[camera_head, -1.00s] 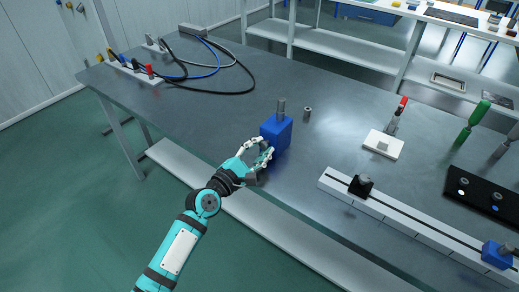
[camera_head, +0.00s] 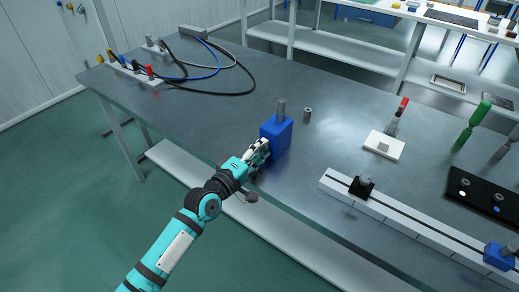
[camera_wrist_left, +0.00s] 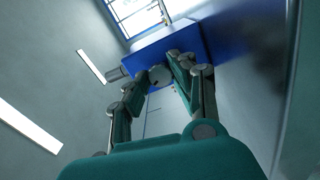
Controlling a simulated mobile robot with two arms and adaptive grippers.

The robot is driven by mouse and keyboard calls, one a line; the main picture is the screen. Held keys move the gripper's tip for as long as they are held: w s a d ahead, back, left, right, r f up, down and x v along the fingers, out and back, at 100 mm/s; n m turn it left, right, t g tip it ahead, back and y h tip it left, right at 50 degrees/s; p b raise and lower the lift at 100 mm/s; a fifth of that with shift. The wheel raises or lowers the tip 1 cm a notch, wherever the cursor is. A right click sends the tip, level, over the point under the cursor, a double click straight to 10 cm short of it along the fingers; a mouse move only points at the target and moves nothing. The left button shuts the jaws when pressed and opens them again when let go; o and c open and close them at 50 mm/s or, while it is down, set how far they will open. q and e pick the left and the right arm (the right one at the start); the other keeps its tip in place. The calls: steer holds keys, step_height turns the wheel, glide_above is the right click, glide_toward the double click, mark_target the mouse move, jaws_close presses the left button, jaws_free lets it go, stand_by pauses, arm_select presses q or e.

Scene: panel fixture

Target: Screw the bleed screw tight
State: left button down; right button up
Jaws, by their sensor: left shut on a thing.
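A blue block (camera_head: 284,124) stands on the metal workbench with a grey cylindrical stem on its top (camera_head: 281,107). My left gripper (camera_head: 266,147) is at the block's near side. In the left wrist view the gripper (camera_wrist_left: 157,82) has its two fingers on either side of a small round grey head, which looks like the bleed screw (camera_wrist_left: 158,75), on the face of the blue block (camera_wrist_left: 165,42). The fingers are shut on it. In the head view the screw is hidden by the fingers. My right gripper is not in view.
A small grey cylinder (camera_head: 307,113) stands just right of the block. A white rail (camera_head: 408,228) with a black clamp (camera_head: 362,186) and a white plate (camera_head: 383,145) lie to the right. Cables (camera_head: 215,90) lie at the back left. The bench between is clear.

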arm_select(q)
steer(key=m, duration=0.5)
steer(key=shift+m+p, duration=0.3)
steer(key=shift+p, duration=0.05)
steer(key=m+p, duration=0.1)
steer(key=m, duration=0.3)
steer(key=m+p, duration=0.1)
steer(key=m, duration=0.5)
steer(key=m+p, duration=0.1)
steer(key=m, duration=0.3)
steer(key=shift+m, duration=0.3)
steer(key=c, duration=1.1)
jaws_free()
steer(key=shift+s, duration=0.15)
steer(key=v, duration=1.2)
